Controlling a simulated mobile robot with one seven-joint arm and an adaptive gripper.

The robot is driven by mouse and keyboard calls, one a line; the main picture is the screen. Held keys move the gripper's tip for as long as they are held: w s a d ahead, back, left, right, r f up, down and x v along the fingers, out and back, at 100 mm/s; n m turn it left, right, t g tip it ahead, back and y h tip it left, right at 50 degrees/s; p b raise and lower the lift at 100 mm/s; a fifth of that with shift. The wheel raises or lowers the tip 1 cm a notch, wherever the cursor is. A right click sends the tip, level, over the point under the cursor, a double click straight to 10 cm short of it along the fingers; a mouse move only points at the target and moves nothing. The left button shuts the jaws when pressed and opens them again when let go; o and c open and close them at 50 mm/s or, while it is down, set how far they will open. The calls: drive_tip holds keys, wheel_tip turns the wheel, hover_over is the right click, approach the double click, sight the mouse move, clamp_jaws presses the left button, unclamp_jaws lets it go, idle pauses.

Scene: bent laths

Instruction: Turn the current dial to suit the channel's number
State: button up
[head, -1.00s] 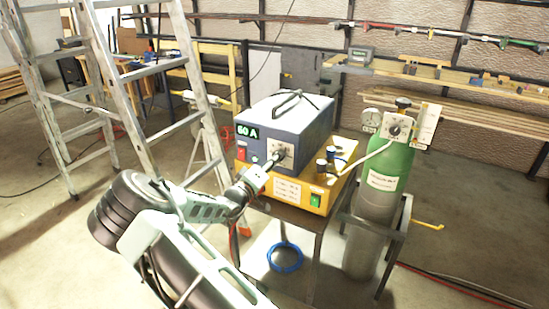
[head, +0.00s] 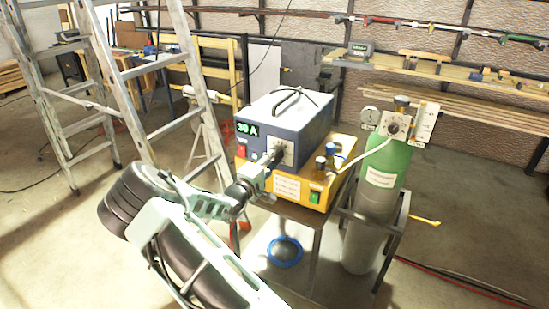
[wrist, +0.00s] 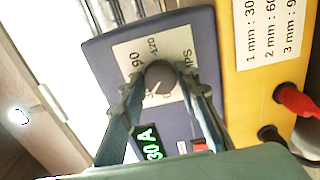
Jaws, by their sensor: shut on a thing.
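The blue-grey welding box (head: 290,125) stands on the yellow unit, and its green display (head: 247,129) reads 30 A. In the wrist view the display (wrist: 151,143) also reads 30 A. The grey current dial (wrist: 160,76) sits on a white scale plate where 90 and 120 can be read. My gripper (wrist: 163,88) is shut on the dial, one finger on each side. In the head view my gripper (head: 268,161) covers part of the dial plate (head: 287,151). A white chart (wrist: 268,38) on the yellow unit lists 1 mm: 30, 2 mm: 60 and 3 mm: 9-something, cut off.
The yellow unit (head: 320,185) carries a green switch and connectors. A green gas cylinder (head: 381,185) with gauge and regulator stands to the right. A stepladder (head: 150,70) stands at left.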

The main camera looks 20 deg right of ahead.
idle(0.3)
drive_tip(key=o, duration=1.2)
drive_tip(key=shift+c, duration=0.2)
drive_tip(key=v, duration=1.2)
